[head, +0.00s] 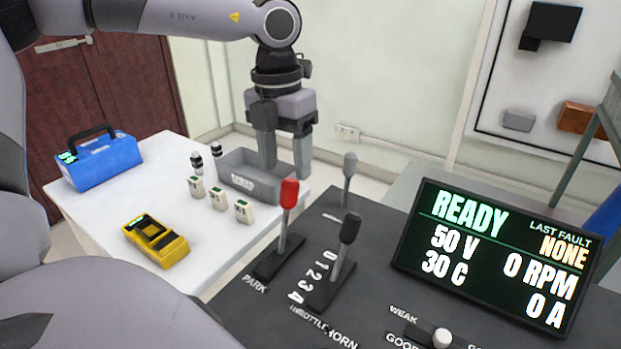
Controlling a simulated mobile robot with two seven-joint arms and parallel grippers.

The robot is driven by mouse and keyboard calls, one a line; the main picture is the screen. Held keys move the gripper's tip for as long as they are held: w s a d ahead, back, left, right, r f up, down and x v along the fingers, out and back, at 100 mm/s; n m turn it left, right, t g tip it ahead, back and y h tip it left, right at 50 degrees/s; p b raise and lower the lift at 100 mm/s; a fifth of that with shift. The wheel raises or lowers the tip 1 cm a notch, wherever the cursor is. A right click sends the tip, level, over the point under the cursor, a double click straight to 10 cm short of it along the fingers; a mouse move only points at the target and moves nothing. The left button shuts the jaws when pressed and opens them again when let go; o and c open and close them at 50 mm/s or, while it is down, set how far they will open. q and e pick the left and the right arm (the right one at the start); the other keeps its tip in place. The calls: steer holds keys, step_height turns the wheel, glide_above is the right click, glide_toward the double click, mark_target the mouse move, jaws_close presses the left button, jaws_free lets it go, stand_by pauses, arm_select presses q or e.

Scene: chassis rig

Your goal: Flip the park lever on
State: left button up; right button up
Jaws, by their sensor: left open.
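The park lever has a red knob (289,193) on a grey shaft that stands up from a dark slotted base, tilted slightly to the right in the picture. The word PARK is printed by the near end of its base. My left gripper (286,166) points down, with its two grey fingers apart and nothing between them. It appears just above and behind the red knob in the picture, in front of the grey bin, and is not touching the lever. My right gripper is not in view.
A black-knobbed throttle lever (350,228) and a grey-knobbed lever (350,164) stand close right of the park lever. A display (495,255) reads READY. The white table (95,215) holds a blue case (100,160), a yellow meter (156,241), a grey bin (250,184) and small parts.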

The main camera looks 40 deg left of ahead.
mark_target(288, 181)
arm_select(q)
steer(key=shift+w+r+y, duration=0.2)
steer(key=shift+w+y, duration=0.05)
steer(key=shift+y, duration=0.05)
steer(key=shift+f, duration=0.15)
step_height(288, 181, down, 7)
steer(key=shift+r, duration=0.2)
jaws_close()
